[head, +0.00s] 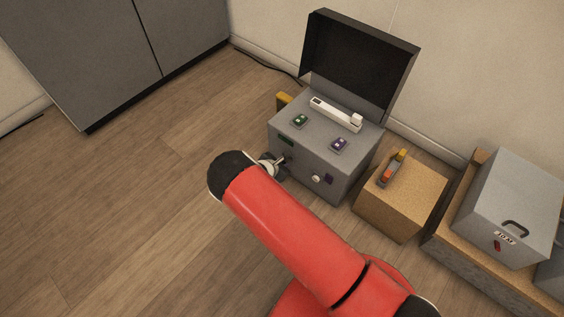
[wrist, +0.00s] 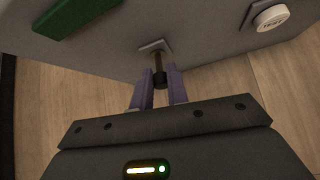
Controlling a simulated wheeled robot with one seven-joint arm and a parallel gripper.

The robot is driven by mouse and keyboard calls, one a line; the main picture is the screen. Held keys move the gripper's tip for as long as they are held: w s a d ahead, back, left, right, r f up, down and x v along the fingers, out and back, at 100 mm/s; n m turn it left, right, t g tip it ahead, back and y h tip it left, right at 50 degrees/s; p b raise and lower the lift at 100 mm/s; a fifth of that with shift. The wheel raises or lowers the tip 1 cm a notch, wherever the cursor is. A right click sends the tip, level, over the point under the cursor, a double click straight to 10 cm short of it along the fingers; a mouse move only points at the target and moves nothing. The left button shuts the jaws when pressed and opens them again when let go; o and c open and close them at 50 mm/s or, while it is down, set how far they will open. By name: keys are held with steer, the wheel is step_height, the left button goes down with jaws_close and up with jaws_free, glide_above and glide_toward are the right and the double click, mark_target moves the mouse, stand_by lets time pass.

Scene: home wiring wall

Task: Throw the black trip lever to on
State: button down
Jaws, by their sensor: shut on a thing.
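The black trip lever (wrist: 159,78) sticks out of the front face of the grey box, from a small pale square plate (wrist: 155,46). In the wrist view its dark stem and black end lie between the two fingers of my gripper (wrist: 160,80), which is shut on it. In the head view my gripper (head: 271,168) is at the front of the grey box (head: 303,167), partly hidden behind my red arm. The lever is hardly visible there, and I cannot tell its on or off position.
A round white button (wrist: 271,17) and a green label (wrist: 75,15) are on the same face. The box's black lid (head: 361,65) stands open. A wooden block (head: 401,205) and another grey box (head: 510,205) stand to the right. Floor at left is clear.

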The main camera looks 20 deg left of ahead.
steer(key=shift+w+d+r+g+y+p, duration=0.15)
steer(key=shift+r+g+y+p, duration=0.1)
steer(key=shift+g, duration=0.3)
steer(key=shift+w+r+g+y+p, duration=0.15)
steer(key=shift+r+g+p, duration=0.1)
steer(key=shift+g, duration=0.3)
steer(key=c, duration=1.4)
jaws_free()
steer(key=v, duration=0.7)
steer(key=shift+s+r, duration=0.1)
steer(key=shift+r, duration=0.25)
